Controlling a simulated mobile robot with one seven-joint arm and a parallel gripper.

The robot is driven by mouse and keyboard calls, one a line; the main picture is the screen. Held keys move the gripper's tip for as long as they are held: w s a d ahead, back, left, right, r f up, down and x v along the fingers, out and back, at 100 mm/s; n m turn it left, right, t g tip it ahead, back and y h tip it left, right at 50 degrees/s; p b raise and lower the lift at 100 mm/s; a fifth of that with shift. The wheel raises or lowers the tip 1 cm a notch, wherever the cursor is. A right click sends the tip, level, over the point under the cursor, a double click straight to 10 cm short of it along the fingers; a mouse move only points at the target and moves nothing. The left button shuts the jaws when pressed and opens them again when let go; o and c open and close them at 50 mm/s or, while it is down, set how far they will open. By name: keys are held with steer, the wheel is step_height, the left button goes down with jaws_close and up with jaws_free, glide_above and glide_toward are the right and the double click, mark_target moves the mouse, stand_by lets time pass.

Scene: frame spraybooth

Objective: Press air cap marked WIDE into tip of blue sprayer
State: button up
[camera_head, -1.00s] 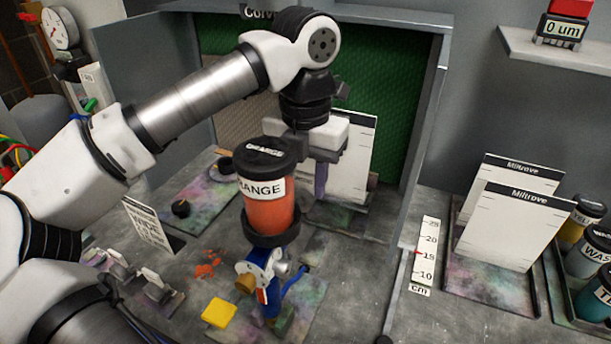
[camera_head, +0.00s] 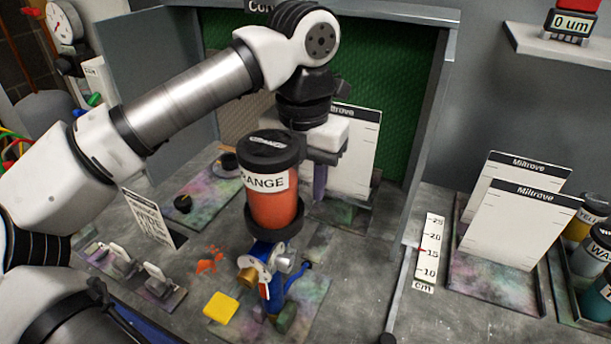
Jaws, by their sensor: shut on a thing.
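The blue sprayer (camera_head: 272,287) stands upright in the front middle of the bench, with a brass-coloured tip (camera_head: 248,277) on its left side. An orange paint cup (camera_head: 273,208) with a black lid, labelled ORANGE, sits on top of it. My gripper (camera_head: 320,185) points down behind the cup, partly hidden by it. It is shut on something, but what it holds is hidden. Small pale parts on stands (camera_head: 160,281) are at the left; no WIDE mark can be read on them. A printed sign (camera_head: 152,219) stands behind them.
A white panel (camera_head: 355,150) stands in the booth behind my gripper. A yellow block (camera_head: 220,307) lies left of the sprayer. White Miltrove cards (camera_head: 520,235) and paint jars (camera_head: 590,255) are at the right. A cm ruler (camera_head: 430,250) lies between.

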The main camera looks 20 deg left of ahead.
steer(key=shift+s, duration=0.5)
steer(key=o, duration=1)
steer(key=shift+o, duration=0.2)
steer(key=shift+r, duration=0.1)
step_height(320, 180, up, 14)
steer(key=p, duration=0.9)
steer(key=shift+f, duration=0.2)
